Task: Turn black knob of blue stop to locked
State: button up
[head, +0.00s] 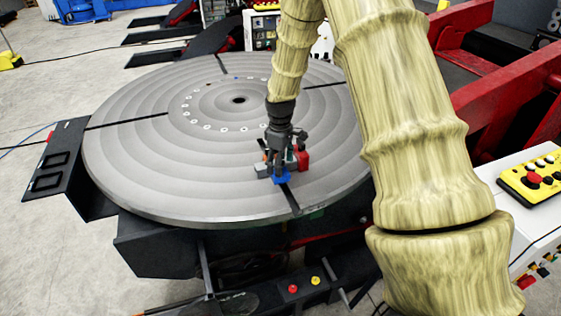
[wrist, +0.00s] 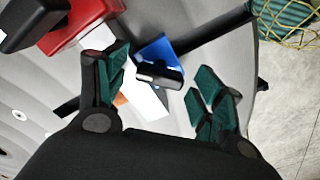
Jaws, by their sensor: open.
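The blue stop (head: 281,179) sits on the round grey turntable (head: 130,185), near its front edge, beside a dark radial slot. In the wrist view the blue stop (wrist: 157,49) shows with its black knob (wrist: 159,75) on the near side. My gripper (head: 282,160) is just above and behind the stop. In the wrist view my gripper (wrist: 158,90) is open, its green-padded fingers on either side of the knob. I see no contact between fingers and knob. I cannot tell the knob's lock position.
A red block (head: 302,159) stands close to the right of my gripper; it also shows at the wrist view's upper left (wrist: 80,22). A yellow control pendant (head: 531,181) lies on a white cabinet at right. The turntable's left side is clear.

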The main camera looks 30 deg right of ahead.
jog(key=shift+c, duration=0.2)
jog(key=c, duration=1)
jog(key=shift+w+m, duration=0.1)
jog(key=shift+m, duration=0.3)
jog(key=m, duration=0.3)
jog(key=shift+m+p, duration=0.3)
jog(key=shift+m, duration=2.2)
jog(key=o, duration=1)
